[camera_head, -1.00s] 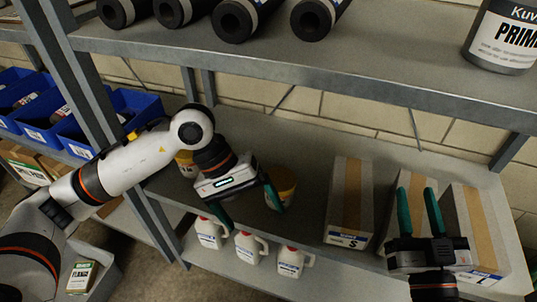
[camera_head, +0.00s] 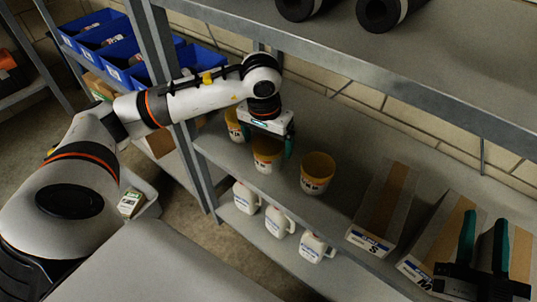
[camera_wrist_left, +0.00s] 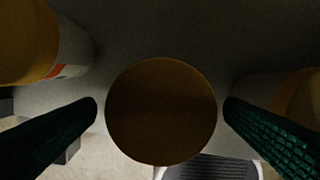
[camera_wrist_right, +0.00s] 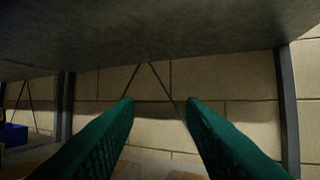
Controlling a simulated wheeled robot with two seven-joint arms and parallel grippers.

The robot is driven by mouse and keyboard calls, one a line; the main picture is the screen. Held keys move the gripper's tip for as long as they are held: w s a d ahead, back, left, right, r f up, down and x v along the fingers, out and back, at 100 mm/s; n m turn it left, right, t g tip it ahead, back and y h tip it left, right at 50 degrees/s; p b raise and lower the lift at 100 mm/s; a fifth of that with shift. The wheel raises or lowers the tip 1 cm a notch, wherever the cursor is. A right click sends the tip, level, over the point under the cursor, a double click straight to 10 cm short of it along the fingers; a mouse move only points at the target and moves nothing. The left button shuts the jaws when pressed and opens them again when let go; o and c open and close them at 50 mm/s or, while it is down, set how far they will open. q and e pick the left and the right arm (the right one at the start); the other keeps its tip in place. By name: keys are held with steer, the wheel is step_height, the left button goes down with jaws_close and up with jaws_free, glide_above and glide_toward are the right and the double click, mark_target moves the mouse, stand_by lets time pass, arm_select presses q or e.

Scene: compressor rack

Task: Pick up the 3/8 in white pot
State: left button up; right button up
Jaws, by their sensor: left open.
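Three pots, yellow above with white labelled lower parts, stand in a row on the middle shelf: a left pot (camera_head: 234,126), a middle pot (camera_head: 266,158) and a right pot (camera_head: 317,174). Their label print is too small to read, so I cannot tell which is 3/8 in. My left gripper (camera_head: 268,138) is open above the middle pot. In the left wrist view the middle pot's round top (camera_wrist_left: 161,112) lies between the two fingers, with dark gaps at both sides. My right gripper (camera_head: 484,222) is open and empty in front of the boxes at right.
A pot shows at each side in the left wrist view, close to the fingers. Cardboard boxes (camera_head: 385,205) stand to the right on the same shelf. White jugs (camera_head: 279,222) stand below. The upper shelf edge (camera_head: 370,75) and a post (camera_head: 160,60) frame the space. Blue bins (camera_head: 100,35) are at left.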

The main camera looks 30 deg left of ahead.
arm_select(q)
steer(key=shift+w+f+b, duration=0.15)
steer(key=shift+f+b, duration=0.05)
steer(key=shift+f, duration=0.65)
steer(key=shift+w+f+b, duration=0.1)
steer(key=shift+f+b, duration=0.1)
steer(key=shift+f, duration=0.65)
steer(key=c, duration=1.2)
arm_select(e)
steer(key=r+t, duration=0.1)
steer(key=s+r+t, duration=0.1)
steer(key=r+y, duration=0.1)
steer(key=shift+s+r+t, duration=0.25)
steer(key=shift+s+t, duration=0.15)
arm_select(q)
steer(key=shift+r, duration=0.2)
arm_select(e)
steer(key=shift+w, duration=0.1)
